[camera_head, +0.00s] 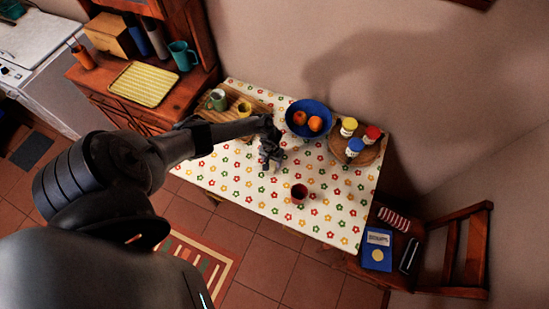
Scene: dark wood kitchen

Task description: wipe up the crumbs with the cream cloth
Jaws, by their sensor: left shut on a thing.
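My left gripper (269,165) is low over the middle of the flowered tablecloth, in front of the blue bowl, with its fingers pointing down. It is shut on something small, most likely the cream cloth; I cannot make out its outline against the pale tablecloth. My right gripper is not in view.
A chair (470,250) stands right. The front-left tabletop is clear.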

